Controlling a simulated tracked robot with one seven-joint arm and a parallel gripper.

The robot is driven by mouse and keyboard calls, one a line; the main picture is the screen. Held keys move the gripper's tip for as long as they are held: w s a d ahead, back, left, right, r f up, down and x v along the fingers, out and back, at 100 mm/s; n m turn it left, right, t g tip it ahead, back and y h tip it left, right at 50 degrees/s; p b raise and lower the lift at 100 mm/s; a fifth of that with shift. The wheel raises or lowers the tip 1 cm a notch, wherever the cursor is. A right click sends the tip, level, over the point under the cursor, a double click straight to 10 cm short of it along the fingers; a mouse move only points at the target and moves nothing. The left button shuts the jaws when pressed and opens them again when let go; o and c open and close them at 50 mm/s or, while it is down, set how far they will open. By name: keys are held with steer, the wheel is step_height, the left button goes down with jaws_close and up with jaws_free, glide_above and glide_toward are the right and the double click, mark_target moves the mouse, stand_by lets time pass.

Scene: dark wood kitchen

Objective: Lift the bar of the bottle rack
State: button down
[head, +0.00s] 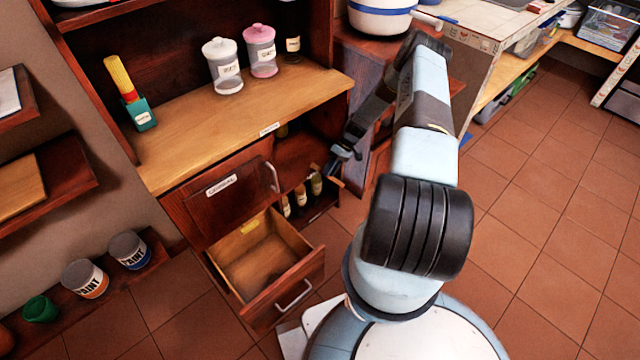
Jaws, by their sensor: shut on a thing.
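The bottle rack (322,209) is in the low open compartment of the wooden cabinet, right of the open drawer. Several small bottles (300,196) with pale labels stand upright in it. My gripper (333,164) is at the rack's right end, just above the rightmost bottle (316,184). Its fingers are small and dark here, and it is shut on the bar of the rack. The bar is thin and mostly hidden by the gripper and shadow, so I cannot tell how high it stands.
An open, empty drawer (262,262) juts out left of the rack, below a closed drawer door (222,190). The wooden counter (250,120) above holds a white jar (222,66) and a pink jar (260,50). The tiled floor (540,200) at right is clear.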

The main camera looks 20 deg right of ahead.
steer(key=shift+w+d+r, duration=0.15)
steer(key=shift+w+d, duration=0.05)
steer(key=shift+d, duration=0.7)
steer(key=shift+w+d+r, duration=0.15)
steer(key=shift+w+d, duration=0.05)
steer(key=shift+d, duration=0.65)
steer(key=shift+w+d+r, duration=0.15)
steer(key=shift+w+d, duration=0.05)
steer(key=shift+d, duration=0.7)
steer(key=c, duration=1.1)
jaws_free()
steer(key=shift+f, duration=0.1)
steer(key=shift+a, duration=0.15)
steer(key=shift+r, duration=0.2)
